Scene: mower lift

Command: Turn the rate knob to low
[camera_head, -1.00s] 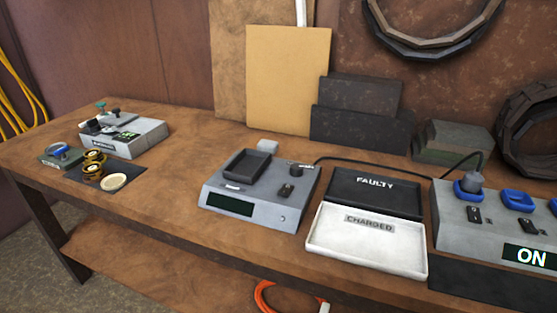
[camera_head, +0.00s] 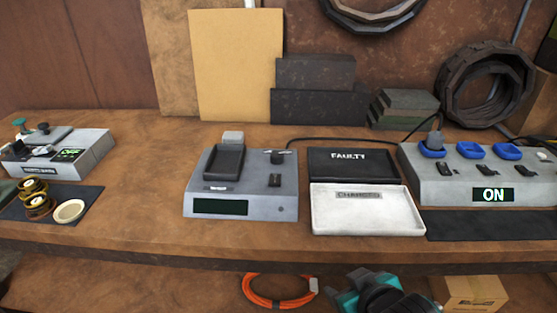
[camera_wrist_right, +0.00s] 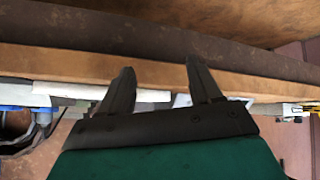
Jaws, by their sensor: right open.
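The grey charger unit (camera_head: 240,208) stands on the bench near the middle of the head view. Its small black rate knob (camera_head: 278,157) sits on the upper right of its top face, with a black switch (camera_head: 274,180) below it. The knob's pointer setting is too small to read. The unit's display (camera_head: 220,207) is dark. My right gripper (camera_wrist_right: 155,85) is open and empty in the right wrist view, with the bench edge beyond it. In the head view, part of my right arm shows low, in front of the bench. My left gripper is not in view.
A black FAULTY tray (camera_head: 352,165) and a white CHARGED tray (camera_head: 367,212) lie right of the charger. A power strip (camera_head: 480,182) reading ON stands further right, its cable running to the charger. Bare bench (camera_head: 140,185) lies left. An orange cable coil (camera_head: 275,290) is on the lower shelf.

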